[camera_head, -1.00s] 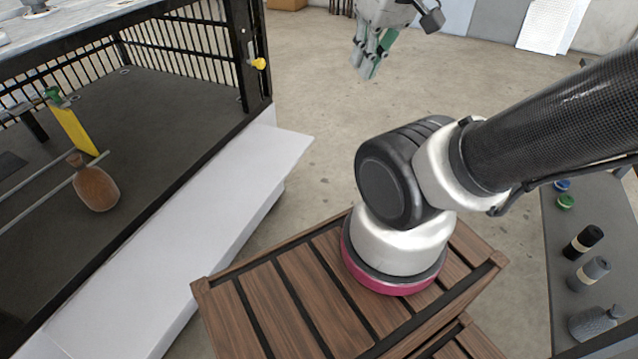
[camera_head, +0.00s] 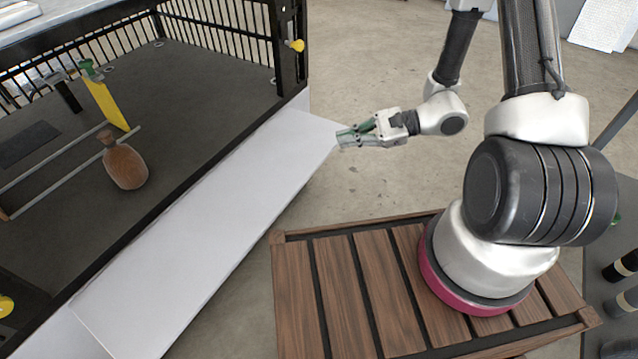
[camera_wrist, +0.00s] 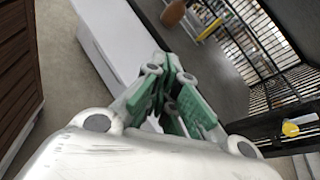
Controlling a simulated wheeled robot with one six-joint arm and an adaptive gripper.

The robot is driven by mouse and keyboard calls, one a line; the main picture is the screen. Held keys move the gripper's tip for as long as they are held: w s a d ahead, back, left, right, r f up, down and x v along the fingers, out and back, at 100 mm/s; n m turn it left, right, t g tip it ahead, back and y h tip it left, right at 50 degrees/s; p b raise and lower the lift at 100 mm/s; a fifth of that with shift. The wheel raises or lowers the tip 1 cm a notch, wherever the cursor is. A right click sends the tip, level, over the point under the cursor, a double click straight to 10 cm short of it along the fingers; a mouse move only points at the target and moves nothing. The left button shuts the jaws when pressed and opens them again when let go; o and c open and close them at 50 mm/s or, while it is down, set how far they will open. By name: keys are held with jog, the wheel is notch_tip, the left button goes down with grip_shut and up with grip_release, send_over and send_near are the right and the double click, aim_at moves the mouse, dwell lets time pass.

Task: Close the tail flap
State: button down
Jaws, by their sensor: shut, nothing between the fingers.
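The tail flap seems to be the long white panel (camera_head: 215,215) along the near edge of the dark cage platform; it lies lowered, sloping outward. In the wrist view the white panel (camera_wrist: 112,38) lies beyond and left of the fingers. My gripper (camera_head: 342,138) is shut and empty, its green fingers pointing left at the panel's far outer corner. I cannot tell whether it touches the panel. In the wrist view my gripper (camera_wrist: 168,75) covers part of the panel and platform edge.
The black barred cage (camera_head: 225,30) has a yellow knob (camera_head: 297,45) on its corner post. Open concrete floor (camera_head: 375,60) lies beyond the panel.

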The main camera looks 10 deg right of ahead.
notch_tip(320, 180, down, 24)
jog(key=r+m+t+h, duration=0.1)
jog(key=m+t+h, duration=0.3)
jog(key=m+t, duration=0.5)
jog(key=w+a+f+m+g, duration=0.2)
jog(key=w+a+f, duration=0.2)
jog(key=w+a, duration=0.2)
jog(key=shift+w+a+r, duration=0.1)
jog(key=shift+r, duration=0.85)
jog(key=shift+w+a+r, duration=0.1)
jog(key=shift+r, duration=0.85)
